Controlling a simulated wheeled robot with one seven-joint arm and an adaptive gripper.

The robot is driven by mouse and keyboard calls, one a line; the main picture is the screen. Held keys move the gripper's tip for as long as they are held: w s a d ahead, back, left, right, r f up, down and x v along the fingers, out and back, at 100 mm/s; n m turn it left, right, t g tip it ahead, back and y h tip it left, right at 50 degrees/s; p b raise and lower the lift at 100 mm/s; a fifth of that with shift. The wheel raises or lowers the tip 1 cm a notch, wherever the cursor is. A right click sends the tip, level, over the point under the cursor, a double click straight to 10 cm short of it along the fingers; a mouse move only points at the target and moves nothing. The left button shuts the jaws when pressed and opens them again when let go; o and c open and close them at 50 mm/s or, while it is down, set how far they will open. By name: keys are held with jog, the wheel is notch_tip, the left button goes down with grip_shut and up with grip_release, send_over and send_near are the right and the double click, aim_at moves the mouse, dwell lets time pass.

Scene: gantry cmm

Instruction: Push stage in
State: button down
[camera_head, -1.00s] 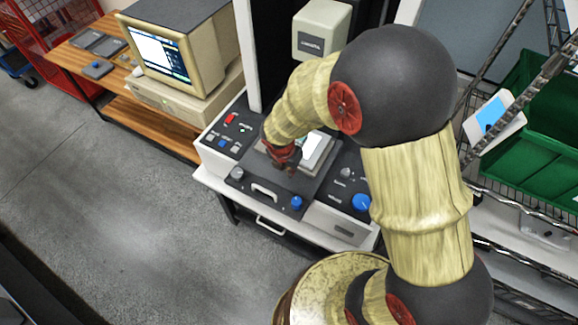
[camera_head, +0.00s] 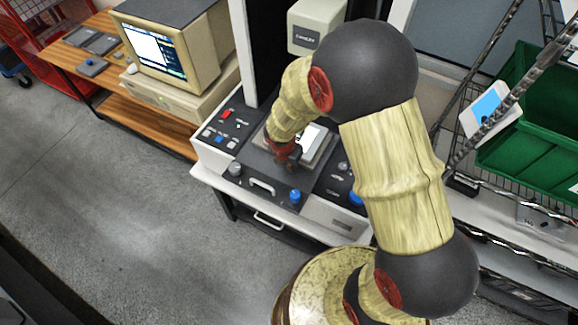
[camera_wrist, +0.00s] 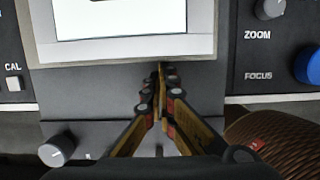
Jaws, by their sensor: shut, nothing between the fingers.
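The stage is a dark grey plate (camera_head: 244,166) on the bench-top measuring machine, with a light-coloured frame around a bright glass pane (camera_head: 311,137). My gripper (camera_head: 292,154) is low over the plate, near the front of this frame. In the wrist view the frame's front edge (camera_wrist: 120,52) runs across the top. My gripper (camera_wrist: 161,70) has its fingertips together right at that edge, with nothing between them. I cannot tell whether they touch it. My arm hides part of the stage in the head view.
A pale handle (camera_head: 262,186), a blue knob (camera_head: 295,196) and a grey knob (camera_wrist: 57,151) are at the machine's front. A beige computer (camera_head: 180,55) stands on the left table. A wire rack with a green bin (camera_head: 530,130) is on the right. The floor in front is clear.

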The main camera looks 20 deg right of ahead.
aim_at(309, 133)
jog(key=w+d+p, duration=0.8)
jog(key=w+d, duration=0.1)
jog(key=shift+r, duration=0.2)
jog(key=shift+w+d+f+p, duration=0.15)
jog(key=shift+w+d+p, duration=0.2)
jog(key=shift+w+d, duration=0.25)
jog(key=shift+a, duration=0.1)
